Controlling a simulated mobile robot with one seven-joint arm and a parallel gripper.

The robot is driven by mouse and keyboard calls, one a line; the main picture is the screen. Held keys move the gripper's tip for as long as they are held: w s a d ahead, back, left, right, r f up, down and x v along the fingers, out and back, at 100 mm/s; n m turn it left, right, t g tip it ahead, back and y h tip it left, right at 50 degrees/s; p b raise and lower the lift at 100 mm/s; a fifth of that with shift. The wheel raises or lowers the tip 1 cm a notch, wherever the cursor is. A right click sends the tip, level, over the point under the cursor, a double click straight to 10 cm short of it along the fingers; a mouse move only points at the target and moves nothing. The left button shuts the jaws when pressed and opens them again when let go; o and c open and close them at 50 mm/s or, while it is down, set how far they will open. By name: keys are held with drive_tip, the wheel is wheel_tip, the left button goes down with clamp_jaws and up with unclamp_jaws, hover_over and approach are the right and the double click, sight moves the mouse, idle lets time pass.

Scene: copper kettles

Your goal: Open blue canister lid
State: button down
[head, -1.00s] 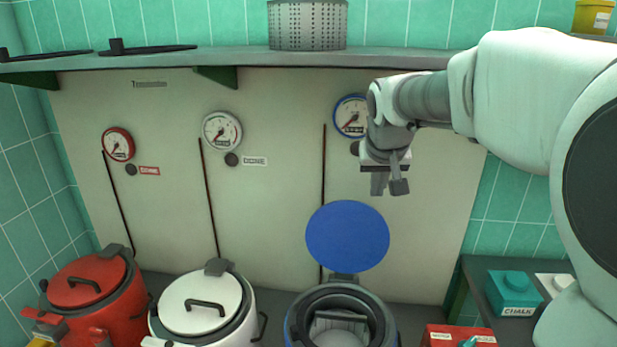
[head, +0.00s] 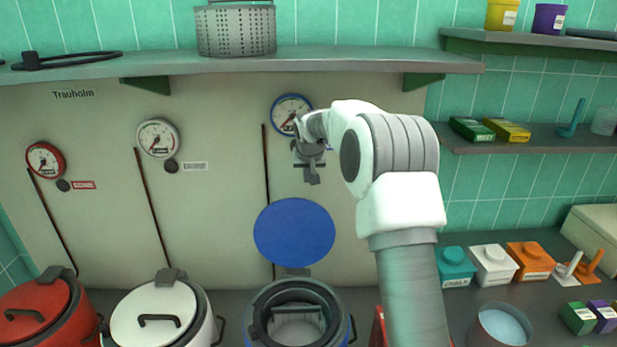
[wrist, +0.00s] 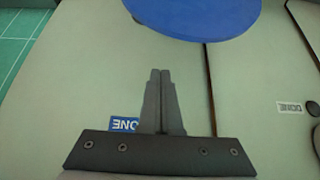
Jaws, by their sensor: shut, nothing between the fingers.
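The blue canister (head: 346,326) stands at the bottom middle of the head view with its mouth uncovered and a pale inside showing. Its round blue lid (head: 294,232) stands upright behind the mouth, on the hinge at the back rim. The lid also shows at the top of the wrist view (wrist: 205,12). My gripper (head: 312,180) is above and slightly right of the lid, in front of the panel and apart from the lid. Its fingers are shut together and empty, as the wrist view (wrist: 160,75) shows.
A white canister (head: 155,315) and a red canister (head: 40,310) with closed lids stand to the left. A shelf (head: 330,60) runs above the gauges. Small boxes and a bowl (head: 500,325) sit on the counter at right. The space around my gripper is free.

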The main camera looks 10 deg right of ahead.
drive_tip(key=p+x, duration=0.2)
drive_tip(key=x, duration=0.5)
drive_tip(key=shift+w+f, duration=0.1)
drive_tip(key=shift+f, duration=0.05)
drive_tip(key=s, duration=0.2)
drive_tip(key=s+p, duration=0.1)
drive_tip(key=shift+s+a, duration=0.3)
drive_tip(key=shift+s, duration=0.05)
drive_tip(key=shift+b, duration=0.3)
